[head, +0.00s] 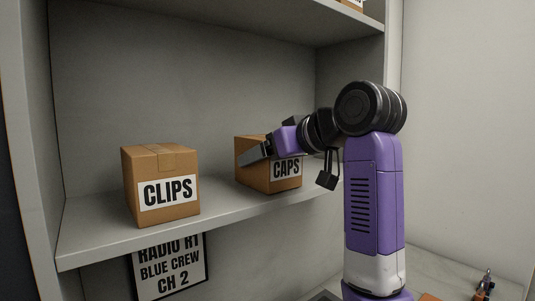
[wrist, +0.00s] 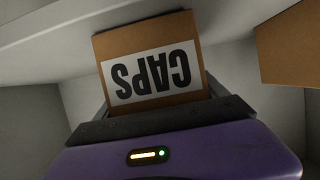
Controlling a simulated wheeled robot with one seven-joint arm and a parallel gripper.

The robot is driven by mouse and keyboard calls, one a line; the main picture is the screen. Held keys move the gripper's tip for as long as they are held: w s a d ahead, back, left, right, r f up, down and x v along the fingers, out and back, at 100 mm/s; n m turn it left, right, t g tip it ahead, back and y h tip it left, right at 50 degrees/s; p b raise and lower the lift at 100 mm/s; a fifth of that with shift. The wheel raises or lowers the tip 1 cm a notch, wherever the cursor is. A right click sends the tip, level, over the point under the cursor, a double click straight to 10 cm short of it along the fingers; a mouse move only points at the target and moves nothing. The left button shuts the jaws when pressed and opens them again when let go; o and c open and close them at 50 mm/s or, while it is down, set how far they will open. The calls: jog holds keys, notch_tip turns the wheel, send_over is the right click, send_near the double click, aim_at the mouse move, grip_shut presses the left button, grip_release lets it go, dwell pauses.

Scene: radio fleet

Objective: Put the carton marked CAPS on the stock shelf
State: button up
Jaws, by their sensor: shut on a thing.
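The carton marked CAPS (head: 286,170) is a small brown box with a white label, at the right part of the stock shelf (head: 110,238). It looks upright and at shelf level; whether its base touches the board I cannot tell. My gripper (head: 257,152) reaches in from the right and is shut on the carton, with a grey finger across its upper left side. In the wrist view the CAPS carton (wrist: 150,68) appears upside down beyond the grey jaw edge. Its far side is hidden.
A carton marked CLIPS (head: 162,188) stands to the left on the same shelf, with a gap between. An upper shelf (head: 220,18) overhangs. A radio sign (head: 172,268) hangs below. Small items lie on a lower surface at bottom right.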

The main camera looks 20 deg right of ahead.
jog(key=shift+f, duration=0.1)
jog(key=o, duration=1.6)
jog(key=shift+o, duration=0.2)
jog(key=shift+s, duration=0.2)
jog(key=b+v, duration=0.3)
jog(key=v, duration=0.8)
jog(key=shift+s+r, duration=0.3)
jog(key=shift+s+d, duration=0.1)
jog(key=shift+d, duration=0.05)
